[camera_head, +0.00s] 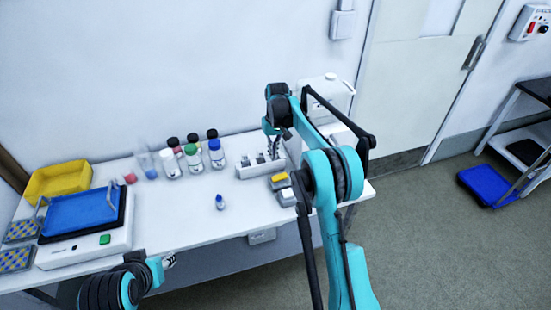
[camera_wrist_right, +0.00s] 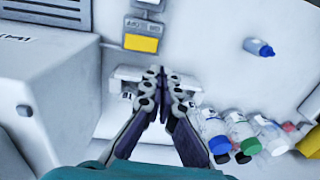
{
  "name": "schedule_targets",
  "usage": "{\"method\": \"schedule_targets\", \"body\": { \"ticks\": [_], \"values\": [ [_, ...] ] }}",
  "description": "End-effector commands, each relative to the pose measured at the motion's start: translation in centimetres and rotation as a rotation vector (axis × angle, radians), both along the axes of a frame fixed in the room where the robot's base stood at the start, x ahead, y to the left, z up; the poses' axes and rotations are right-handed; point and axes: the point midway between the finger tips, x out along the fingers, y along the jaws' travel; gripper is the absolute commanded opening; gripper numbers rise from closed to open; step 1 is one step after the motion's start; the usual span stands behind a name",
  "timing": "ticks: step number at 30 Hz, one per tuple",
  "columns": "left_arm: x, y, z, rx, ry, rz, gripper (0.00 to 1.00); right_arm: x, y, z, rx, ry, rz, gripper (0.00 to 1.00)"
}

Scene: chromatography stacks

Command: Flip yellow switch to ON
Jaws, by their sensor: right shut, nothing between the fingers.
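The yellow switch (camera_head: 279,178) sits on a small grey box near the right end of the white table. In the right wrist view, the yellow switch (camera_wrist_right: 141,43) shows just beyond and a little left of my fingertips. I cannot read which position it is in. My right gripper (camera_head: 273,142) is over the table behind the switch. In the wrist view, the right gripper (camera_wrist_right: 160,76) has its fingertips together, empty and apart from the switch. My left gripper (camera_head: 168,262) is at the table's front edge, mostly hidden by its own wrist; I cannot tell its jaws.
A white rack (camera_head: 246,172) stands beside the switch, partly under my right fingers. A second grey switch box (camera_head: 287,197) is in front. A white machine (camera_head: 328,88) stands behind my right arm.

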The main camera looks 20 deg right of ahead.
Motion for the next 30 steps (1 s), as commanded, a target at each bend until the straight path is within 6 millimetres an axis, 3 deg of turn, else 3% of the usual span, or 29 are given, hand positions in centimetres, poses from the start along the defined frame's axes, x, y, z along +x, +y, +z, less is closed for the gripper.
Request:
{"method": "schedule_targets", "body": {
  "ticks": [6,23,26,30],
  "values": [
    [0.0,0.0,0.6,0.0,0.0,0.0,0.4,0.0,0.4,1.9,0.0,0.0,0.0,0.0],
    [0.0,0.0,0.6,0.0,0.0,0.0,0.4,-0.1,0.4,2.2,-0.001,-0.003,0.0,0.0],
    [0.0,0.0,0.5,0.0,0.0,0.0,0.4,-0.9,0.5,3.6,-0.003,-0.022,-0.001,0.0],
    [0.0,0.0,0.5,0.0,0.0,0.0,0.4,-3.6,0.8,7.3,-0.011,-0.08,-0.007,0.0]
  ]
}}
